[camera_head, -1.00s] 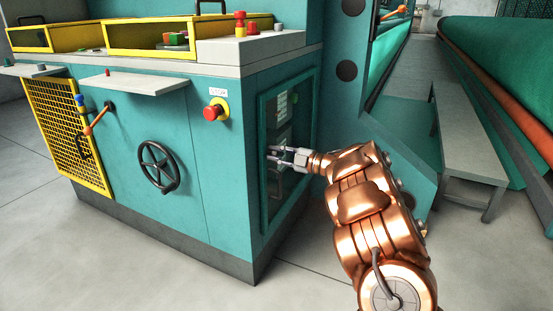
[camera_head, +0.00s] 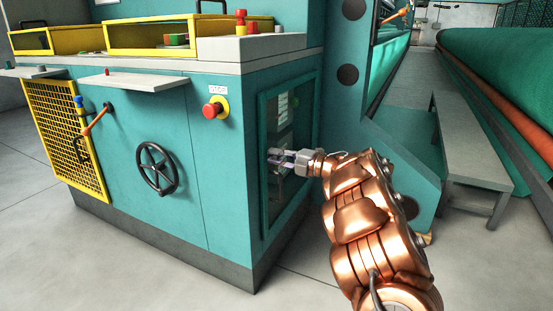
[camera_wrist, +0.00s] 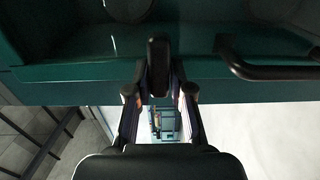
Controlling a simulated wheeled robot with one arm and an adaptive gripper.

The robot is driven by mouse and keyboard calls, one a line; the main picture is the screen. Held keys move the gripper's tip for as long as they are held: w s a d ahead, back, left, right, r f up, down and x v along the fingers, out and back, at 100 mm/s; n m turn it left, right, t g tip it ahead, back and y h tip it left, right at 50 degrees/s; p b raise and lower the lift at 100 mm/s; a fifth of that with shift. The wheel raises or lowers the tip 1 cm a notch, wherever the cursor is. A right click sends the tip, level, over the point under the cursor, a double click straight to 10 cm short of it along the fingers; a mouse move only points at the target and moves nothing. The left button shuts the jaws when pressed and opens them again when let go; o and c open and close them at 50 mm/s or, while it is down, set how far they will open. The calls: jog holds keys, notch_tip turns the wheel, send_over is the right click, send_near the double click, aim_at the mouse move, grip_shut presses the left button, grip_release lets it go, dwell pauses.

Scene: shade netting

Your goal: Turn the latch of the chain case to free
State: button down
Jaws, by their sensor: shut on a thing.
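The chain case (camera_head: 263,125) is a teal framed door with a dark window on the side face of the teal machine. My gripper (camera_head: 274,159) is at this window in the head view, reaching in from the right. In the wrist view, the dark, rounded latch (camera_wrist: 158,52) stands upright between the fingertips of my gripper (camera_wrist: 159,82). The fingers are shut on it from both sides. In the head view the fingers hide most of the latch. The teal edge of the case (camera_wrist: 80,83) also crosses the wrist view.
A dark bar handle (camera_wrist: 270,72) is right of the latch in the wrist view. On the machine front are a black handwheel (camera_head: 157,168), a red stop button (camera_head: 215,109) and a yellow mesh guard (camera_head: 65,140). A grey bench (camera_head: 465,150) stands right of my arm.

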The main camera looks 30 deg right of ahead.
jog(key=c, duration=1.1)
grip_release()
jog(key=v, duration=1.2)
jog(key=shift+f, duration=0.1)
